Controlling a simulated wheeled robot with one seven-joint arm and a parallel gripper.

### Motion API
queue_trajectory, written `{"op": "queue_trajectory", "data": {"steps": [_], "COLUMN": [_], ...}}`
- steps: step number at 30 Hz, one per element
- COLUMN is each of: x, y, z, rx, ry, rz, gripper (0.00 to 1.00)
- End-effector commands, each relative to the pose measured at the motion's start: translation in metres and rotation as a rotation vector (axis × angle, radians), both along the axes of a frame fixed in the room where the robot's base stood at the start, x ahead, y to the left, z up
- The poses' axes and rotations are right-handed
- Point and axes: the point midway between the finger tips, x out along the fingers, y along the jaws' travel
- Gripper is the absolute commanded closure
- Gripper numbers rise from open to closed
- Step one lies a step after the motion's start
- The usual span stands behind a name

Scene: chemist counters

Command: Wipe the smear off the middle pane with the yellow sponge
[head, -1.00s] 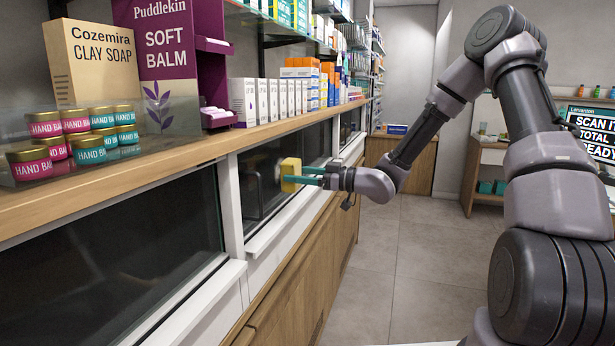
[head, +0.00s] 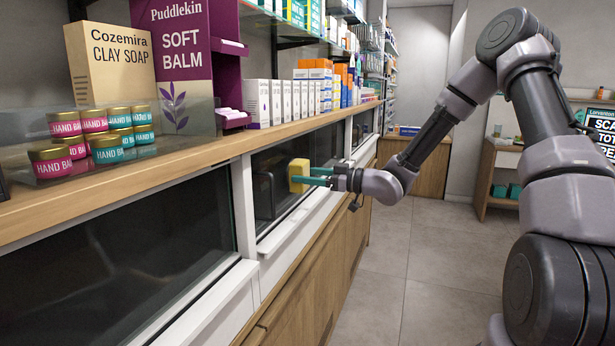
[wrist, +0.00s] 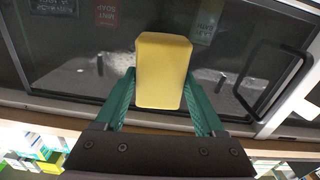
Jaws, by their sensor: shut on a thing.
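The yellow sponge (head: 298,176) is held between the green fingers of my gripper (head: 318,176), which is shut on it. In the head view it is at the middle pane (head: 268,165), a dark glass panel under the wooden counter. The wrist view shows the sponge (wrist: 163,70) in front of the dark glass (wrist: 60,30), between the fingertips (wrist: 160,92). Pale whitish marks, which look like the smear (wrist: 85,73), show left of the sponge, with a smaller patch right of it. The sponge hides the glass between. I cannot tell whether it touches the glass.
White frame posts (head: 243,205) stand beside the pane, and a white sill (head: 290,228) runs below. A black handle (wrist: 277,80) shows at right in the wrist view. Jars (head: 108,152) and boxes (head: 290,100) stand on the counter (head: 195,160) above. The floor (head: 430,260) at right is clear.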

Motion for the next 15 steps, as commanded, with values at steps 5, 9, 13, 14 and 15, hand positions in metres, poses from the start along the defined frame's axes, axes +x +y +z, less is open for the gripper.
{"op": "queue_trajectory", "data": {"steps": [5, 9, 13, 14, 15], "x": [0.0012, 0.0020, 0.0029, 0.0031, 0.0034], "y": [0.0038, 0.0065, 0.0088, 0.0094, 0.0102], "z": [0.0000, -0.0001, -0.0002, -0.0002, -0.0002], "rx": [0.000, 0.000, 0.000, 0.000, 0.000], "ry": [0.000, 0.000, 0.000, 0.000, 0.000], "rz": [0.001, 0.001, 0.001, 0.001, 0.001], "gripper": [0.73, 0.73, 0.73, 0.73, 0.73]}}
